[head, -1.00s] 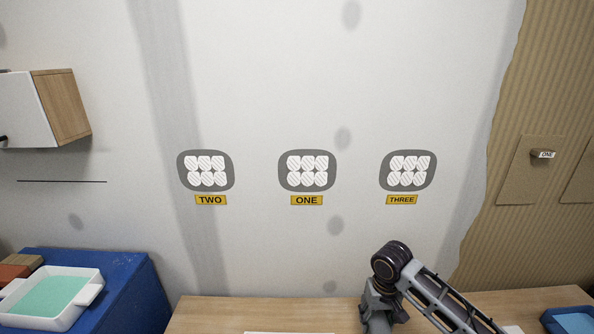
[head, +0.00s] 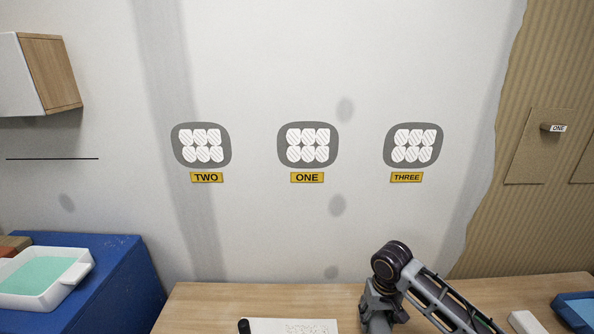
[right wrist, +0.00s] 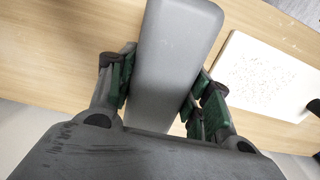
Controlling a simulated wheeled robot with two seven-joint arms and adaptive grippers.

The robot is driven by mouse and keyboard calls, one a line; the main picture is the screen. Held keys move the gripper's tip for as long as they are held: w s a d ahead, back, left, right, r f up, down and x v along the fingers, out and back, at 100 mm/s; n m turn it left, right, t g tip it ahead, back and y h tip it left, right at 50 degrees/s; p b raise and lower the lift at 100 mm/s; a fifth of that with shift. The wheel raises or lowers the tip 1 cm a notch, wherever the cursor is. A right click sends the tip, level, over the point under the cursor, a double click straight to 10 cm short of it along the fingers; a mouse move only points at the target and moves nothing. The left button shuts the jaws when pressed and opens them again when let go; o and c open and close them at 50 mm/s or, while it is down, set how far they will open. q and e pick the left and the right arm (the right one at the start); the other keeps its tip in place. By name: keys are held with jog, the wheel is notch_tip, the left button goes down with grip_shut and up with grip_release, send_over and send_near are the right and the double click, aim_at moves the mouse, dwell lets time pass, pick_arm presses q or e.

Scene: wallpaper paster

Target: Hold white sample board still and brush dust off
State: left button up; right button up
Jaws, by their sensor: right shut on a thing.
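The white sample board (head: 305,326) lies on the wooden table, cut off by the bottom edge of the head view, with a patch of pale specks on it. It also shows in the right wrist view (right wrist: 268,78), flat on the wood with specks scattered over it. My right gripper (right wrist: 165,85) is shut on a smooth grey block-like thing (right wrist: 172,50), which I take to be the brush; no bristles show. The gripper and this thing are beside the board, apart from it in the picture. My left gripper is not in view.
The wooden table (head: 230,300) is clear left of the board. A black-ended thing (head: 244,326) is at the board's left end. A white block (head: 523,321) and a blue tray (head: 577,312) are at right. A white tray with green contents (head: 45,278) stands on a blue cabinet (head: 125,285).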

jog(key=shift+f+b, duration=1.15)
jog(key=shift+f, duration=0.25)
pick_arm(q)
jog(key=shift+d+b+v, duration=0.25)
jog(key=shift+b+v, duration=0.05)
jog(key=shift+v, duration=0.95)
pick_arm(e)
jog(key=shift+f, duration=0.3)
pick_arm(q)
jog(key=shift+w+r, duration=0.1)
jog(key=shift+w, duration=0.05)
pick_arm(e)
jog(key=shift+w, duration=0.15)
